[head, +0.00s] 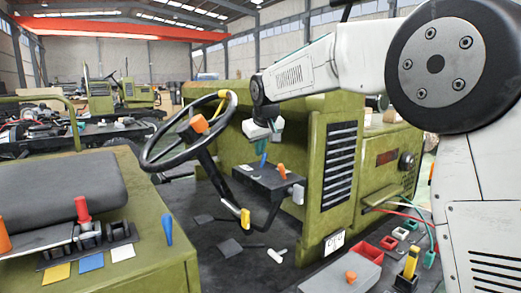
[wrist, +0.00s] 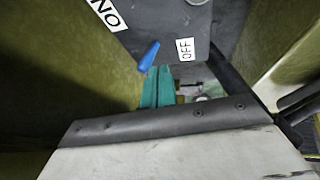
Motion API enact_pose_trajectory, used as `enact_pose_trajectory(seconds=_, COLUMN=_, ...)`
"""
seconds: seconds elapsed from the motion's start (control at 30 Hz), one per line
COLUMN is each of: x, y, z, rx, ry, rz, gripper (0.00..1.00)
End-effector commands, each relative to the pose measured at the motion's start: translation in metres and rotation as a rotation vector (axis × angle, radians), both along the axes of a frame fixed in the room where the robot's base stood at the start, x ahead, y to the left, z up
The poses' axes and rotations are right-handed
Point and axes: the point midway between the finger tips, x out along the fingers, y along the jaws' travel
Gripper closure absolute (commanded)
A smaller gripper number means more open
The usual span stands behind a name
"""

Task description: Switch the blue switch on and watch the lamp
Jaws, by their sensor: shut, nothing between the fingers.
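The blue switch (head: 263,160) is a small lever standing on a dark grey box (head: 262,180) below the steering wheel. In the wrist view the blue switch (wrist: 149,56) lies between a white ON label (wrist: 107,13) at upper left and an OFF label (wrist: 185,49) at right. I cannot tell for certain which way it is set. My gripper (head: 277,127) has teal fingers and is above and slightly right of the switch. In the wrist view its fingers (wrist: 158,86) are shut and empty, close by the lever; contact is unclear. No lit lamp is evident.
A black steering wheel (head: 190,130) stands just left of my gripper. An orange knob (head: 281,170) and a grey lever (head: 297,193) are beside the switch. The green grilled housing (head: 318,185) is close on the right. A seat (head: 60,190) and several levers are at left.

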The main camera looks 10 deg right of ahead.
Motion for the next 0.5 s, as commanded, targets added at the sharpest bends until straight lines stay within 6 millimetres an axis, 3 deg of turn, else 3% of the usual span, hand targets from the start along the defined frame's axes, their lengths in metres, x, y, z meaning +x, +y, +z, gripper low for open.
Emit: enact_pose_trajectory(seconds=0.5, x=0.0000, y=0.0000, z=0.0122, rx=0.000, ry=-0.001, rz=0.000, gripper=1.00)
